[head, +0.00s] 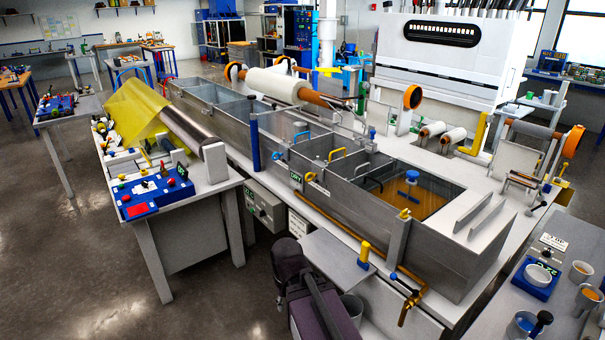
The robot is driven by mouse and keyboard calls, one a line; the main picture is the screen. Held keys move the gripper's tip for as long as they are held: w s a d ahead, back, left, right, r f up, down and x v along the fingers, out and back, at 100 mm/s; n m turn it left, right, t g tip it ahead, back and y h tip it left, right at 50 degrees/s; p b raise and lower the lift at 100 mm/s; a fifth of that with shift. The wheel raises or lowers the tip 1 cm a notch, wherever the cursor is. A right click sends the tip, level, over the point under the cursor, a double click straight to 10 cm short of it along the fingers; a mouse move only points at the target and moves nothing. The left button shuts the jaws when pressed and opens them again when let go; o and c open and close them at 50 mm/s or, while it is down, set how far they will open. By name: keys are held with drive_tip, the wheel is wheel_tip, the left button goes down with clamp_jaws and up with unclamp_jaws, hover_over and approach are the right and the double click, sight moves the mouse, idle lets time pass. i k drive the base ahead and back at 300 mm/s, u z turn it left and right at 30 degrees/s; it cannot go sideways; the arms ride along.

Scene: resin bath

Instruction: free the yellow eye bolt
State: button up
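Two small yellow ring-like fittings sit on the long grey metal bath (345,205). One yellow fitting (310,177) is on its front wall near a small label. The other yellow fitting (405,213) is at the top of the front wall, beside the amber liquid (420,197). Both are too small to tell which is the eye bolt or how it is held. Dark arm parts of mine show at the bottom centre, in front of the bath. I cannot make out my gripper's fingers in this view.
A yellow cylinder on a blue base (364,252) stands near a brass tap (410,305) in front of the bath. A table (205,190) with a blue box (155,195) is at left. A bench with cups (582,272) is at right. Open floor lies at lower left.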

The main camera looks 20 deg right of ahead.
sight(313, 176)
drive_tip(key=i, duration=0.85)
drive_tip(key=z, duration=0.05)
